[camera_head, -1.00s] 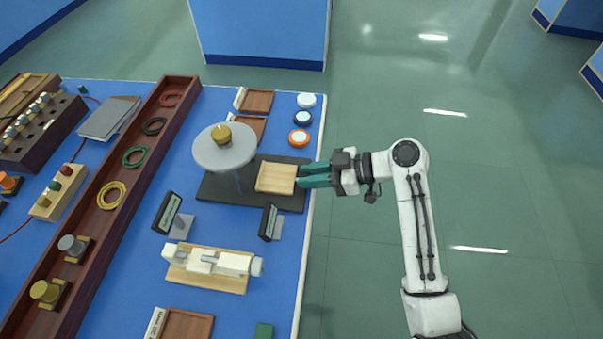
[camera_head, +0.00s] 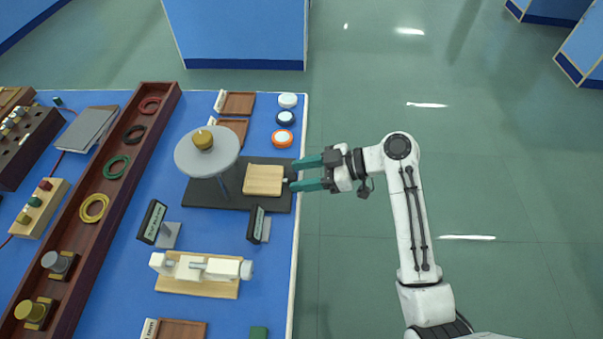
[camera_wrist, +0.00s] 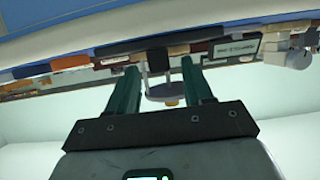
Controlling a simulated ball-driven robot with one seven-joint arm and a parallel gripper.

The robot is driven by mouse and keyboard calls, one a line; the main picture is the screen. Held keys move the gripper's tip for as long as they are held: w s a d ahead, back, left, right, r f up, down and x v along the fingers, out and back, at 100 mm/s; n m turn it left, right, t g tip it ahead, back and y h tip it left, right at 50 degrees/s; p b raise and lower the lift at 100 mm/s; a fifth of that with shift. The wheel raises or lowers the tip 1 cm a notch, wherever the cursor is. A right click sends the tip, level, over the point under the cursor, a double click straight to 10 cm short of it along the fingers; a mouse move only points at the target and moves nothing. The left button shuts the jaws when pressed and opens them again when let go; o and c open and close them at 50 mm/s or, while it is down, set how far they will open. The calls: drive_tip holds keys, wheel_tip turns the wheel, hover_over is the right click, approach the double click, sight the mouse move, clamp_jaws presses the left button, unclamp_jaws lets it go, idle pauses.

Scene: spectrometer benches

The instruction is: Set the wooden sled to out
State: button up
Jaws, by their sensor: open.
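The wooden sled (camera_head: 263,180) is a pale wood block on a dark base plate (camera_head: 215,195), close to the right edge of the blue bench. A small knob (camera_head: 288,181) shows at its right side. A round grey disc (camera_head: 206,152) with a brass weight on top stands on the same plate, left of the sled. My gripper (camera_head: 308,174) is open, its two green fingers pointing left at the sled from the bench's right edge, with the knob near the fingertips. In the wrist view the green fingers (camera_wrist: 160,85) are apart; the sled is hard to make out there.
Small black signs (camera_head: 152,221) and (camera_head: 257,223) stand in front of the plate. A white instrument on a wooden board (camera_head: 198,285) lies nearer. Several round caps (camera_head: 284,118) lie behind the sled.

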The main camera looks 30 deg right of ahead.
drive_tip(key=v, duration=1)
drive_tip(key=shift+d+f, duration=0.1)
